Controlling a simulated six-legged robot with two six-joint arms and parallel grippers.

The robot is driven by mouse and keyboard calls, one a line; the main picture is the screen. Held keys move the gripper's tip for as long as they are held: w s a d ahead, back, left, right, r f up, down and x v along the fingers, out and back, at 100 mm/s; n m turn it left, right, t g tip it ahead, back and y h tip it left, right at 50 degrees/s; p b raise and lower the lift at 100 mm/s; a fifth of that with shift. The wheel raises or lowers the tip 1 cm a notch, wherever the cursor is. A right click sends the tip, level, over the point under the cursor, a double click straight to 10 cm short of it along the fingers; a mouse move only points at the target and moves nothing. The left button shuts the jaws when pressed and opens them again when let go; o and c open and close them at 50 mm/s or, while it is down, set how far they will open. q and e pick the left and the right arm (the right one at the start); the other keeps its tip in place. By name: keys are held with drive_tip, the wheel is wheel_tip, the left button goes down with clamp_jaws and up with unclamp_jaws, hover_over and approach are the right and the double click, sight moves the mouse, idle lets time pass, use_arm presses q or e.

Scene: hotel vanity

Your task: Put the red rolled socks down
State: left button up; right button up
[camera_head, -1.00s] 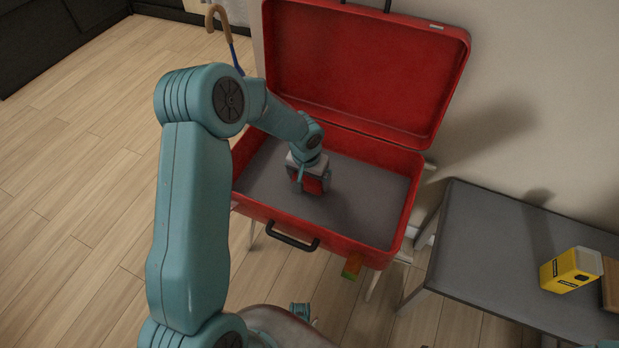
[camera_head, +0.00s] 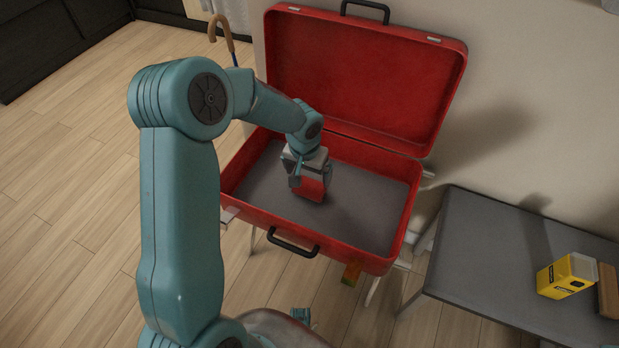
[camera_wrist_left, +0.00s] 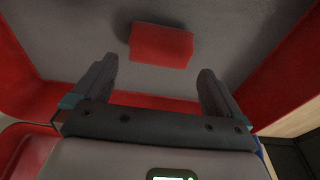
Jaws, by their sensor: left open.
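The red rolled socks (camera_head: 310,189) lie on the grey floor of the open red suitcase (camera_head: 345,258), left of its middle. They also show in the left wrist view (camera_wrist_left: 161,46) as a red block beyond the fingertips. My left gripper (camera_head: 310,180) is open above the socks, inside the suitcase. In the left wrist view its two fingers (camera_wrist_left: 158,75) are spread with a gap between them, and the socks are apart from both. My right gripper cannot be made out in these views.
The suitcase lid (camera_head: 365,75) stands open against the wall. A grey table (camera_head: 480,245) to the right bears a yellow box (camera_head: 566,277) and a brown object (camera_head: 608,290). An umbrella handle (camera_head: 222,27) stands behind my left arm. The suitcase floor right of the socks is clear.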

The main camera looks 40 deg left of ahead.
sight(307, 188)
use_arm(q)
drive_tip(key=r, duration=0.5)
drive_tip(key=shift+s+d+r+p, duration=0.15)
drive_tip(key=shift+s+r+p, duration=0.05)
drive_tip(key=shift+s+p, duration=0.2)
